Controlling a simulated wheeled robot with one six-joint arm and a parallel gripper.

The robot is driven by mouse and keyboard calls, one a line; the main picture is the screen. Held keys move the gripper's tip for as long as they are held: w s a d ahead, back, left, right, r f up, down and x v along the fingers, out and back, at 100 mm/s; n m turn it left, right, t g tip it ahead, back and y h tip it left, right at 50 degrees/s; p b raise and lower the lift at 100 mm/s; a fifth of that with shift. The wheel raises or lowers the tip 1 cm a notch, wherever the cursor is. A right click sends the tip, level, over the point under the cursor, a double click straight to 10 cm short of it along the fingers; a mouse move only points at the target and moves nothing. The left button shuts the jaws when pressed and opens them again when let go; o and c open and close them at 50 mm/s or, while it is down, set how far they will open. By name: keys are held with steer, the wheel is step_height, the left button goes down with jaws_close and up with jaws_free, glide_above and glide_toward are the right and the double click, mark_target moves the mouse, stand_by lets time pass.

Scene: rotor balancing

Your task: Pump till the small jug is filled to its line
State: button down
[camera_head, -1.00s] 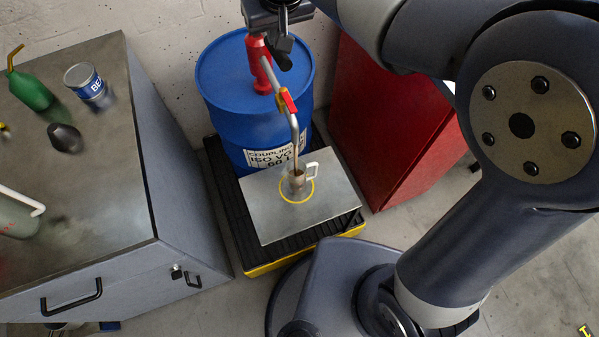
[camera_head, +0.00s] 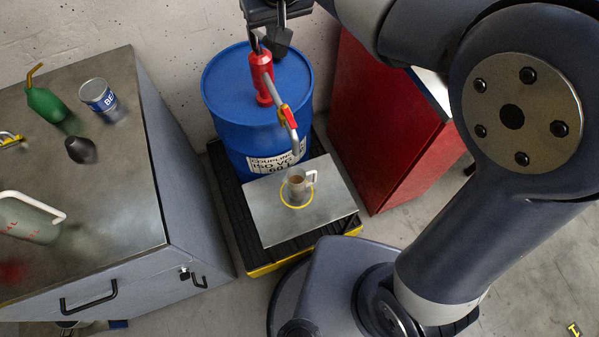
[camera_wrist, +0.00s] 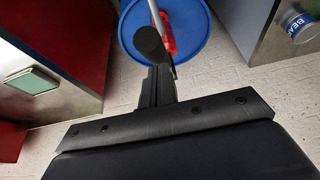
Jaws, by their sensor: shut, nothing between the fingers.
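The small jug (camera_head: 297,187) is pale with a white handle on its right. It stands upright on a metal plate (camera_head: 325,213), inside a yellow ring, and brownish liquid shows in its mouth. Its fill line cannot be made out. The red pump (camera_head: 261,78) stands on a blue drum (camera_head: 226,85); its spout (camera_head: 295,143) ends above the jug. My gripper (camera_head: 279,38) is shut and empty at the pump's top. In the wrist view, my gripper (camera_wrist: 158,84) is beside a dark rounded knob (camera_wrist: 150,42), perhaps the pump lever's end; contact is unclear.
A grey cabinet (camera_head: 140,215) on the left bears a green oil can (camera_head: 45,103), a blue-and-white tin (camera_head: 98,95) and a dark bottle (camera_head: 80,150). A red cabinet (camera_head: 385,120) stands close right of the drum. The drum and plate are on a black-and-yellow pallet (camera_head: 262,267).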

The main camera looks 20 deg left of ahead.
step_height(320, 180, up, 9)
steer(key=p, duration=0.7)
steer(key=shift+w+a+r+p, duration=0.2)
steer(key=shift+w+a+p, duration=0.15)
steer(key=shift+w+p, duration=0.05)
stand_by(0.6)
